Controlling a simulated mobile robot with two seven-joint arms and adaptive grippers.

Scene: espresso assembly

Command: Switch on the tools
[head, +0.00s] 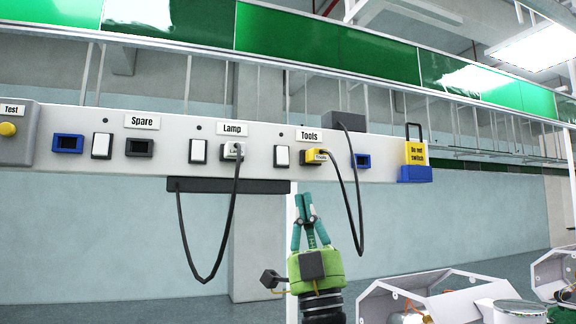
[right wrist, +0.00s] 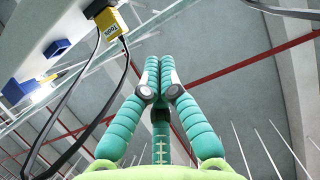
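The white panel holds a white rocker switch (head: 282,156) under the "Tools" label (head: 309,135). Right of the switch, a yellow plug (head: 316,156) marked "Tools" sits in its socket with a black cable. The plug also shows at upper left in the right wrist view (right wrist: 110,24). I cannot tell which way the rocker is set. My right gripper (head: 305,197) points up, just below the panel's lower edge and slightly right of the switch. Its teal fingertips (right wrist: 160,62) are together with nothing between them, and it appears apart from the panel. My left gripper is out of view.
A "Do not switch" padlock (head: 415,154) is at right. Black cables (head: 357,215) hang beside my right gripper.

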